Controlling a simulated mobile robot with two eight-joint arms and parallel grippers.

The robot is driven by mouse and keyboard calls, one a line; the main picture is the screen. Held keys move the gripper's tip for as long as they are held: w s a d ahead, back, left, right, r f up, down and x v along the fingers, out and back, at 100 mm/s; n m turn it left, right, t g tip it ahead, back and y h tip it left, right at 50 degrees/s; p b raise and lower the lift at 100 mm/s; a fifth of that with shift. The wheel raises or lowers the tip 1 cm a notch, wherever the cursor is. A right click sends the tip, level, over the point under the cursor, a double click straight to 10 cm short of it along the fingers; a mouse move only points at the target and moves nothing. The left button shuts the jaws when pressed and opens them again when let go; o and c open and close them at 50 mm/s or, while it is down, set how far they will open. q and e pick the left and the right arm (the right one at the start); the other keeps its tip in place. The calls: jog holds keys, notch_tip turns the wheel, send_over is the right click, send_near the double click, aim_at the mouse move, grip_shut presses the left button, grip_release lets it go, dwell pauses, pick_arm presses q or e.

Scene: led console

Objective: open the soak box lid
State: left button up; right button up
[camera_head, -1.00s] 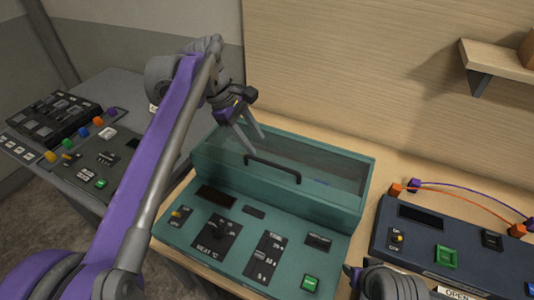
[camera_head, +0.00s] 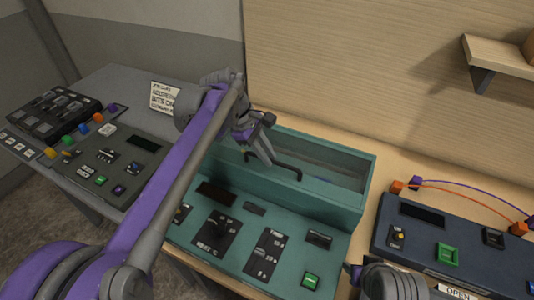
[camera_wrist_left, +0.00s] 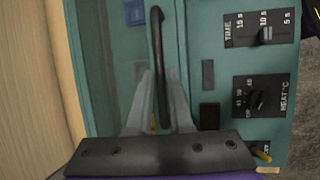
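The soak box (camera_head: 335,208) is teal, with a see-through lid (camera_head: 325,160) that lies closed on top. A dark bar handle (camera_head: 287,166) stands on the lid; it also shows in the left wrist view (camera_wrist_left: 157,50). My left gripper (camera_head: 267,158) is at the left end of the handle. In the left wrist view its two pale fingers (camera_wrist_left: 158,112) are apart, with the handle between them; I cannot tell whether they touch it. Part of my right gripper (camera_head: 375,280) shows at the bottom edge; its fingers cannot be made out.
The box's sloping front panel (camera_head: 258,235) carries knobs, sliders and a green button. A dark blue console (camera_head: 465,255) with orange and purple cables stands to the right. A grey console (camera_head: 110,160) is on the left table. A wooden wall rises behind, with a shelf (camera_head: 500,60).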

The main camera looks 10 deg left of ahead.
pick_arm(q)
grip_shut()
jog(key=shift+r, duration=0.1)
pick_arm(e)
jog(key=shift+r, duration=0.1)
dwell(1.0)
pick_arm(q)
jog(key=shift+w+r, duration=0.15)
jog(key=shift+r, duration=0.05)
pick_arm(e)
jog(key=shift+w+r, duration=0.1)
jog(key=shift+r, duration=0.05)
pick_arm(q)
jog(key=w+d+r+g+p, duration=0.1)
jog(key=w+d+r+p, duration=0.1)
jog(key=w+r, duration=0.6)
jog(key=shift+w+d, duration=0.65)
jog(key=shift+w, duration=0.25)
pick_arm(e)
jog(key=shift+w+r+t, duration=0.15)
jog(key=shift+w+r, duration=0.25)
jog(key=shift+r, duration=0.4)
jog(key=shift+w+r+t, duration=0.15)
jog(key=shift+w+r, duration=0.25)
jog(key=shift+r, duration=0.35)
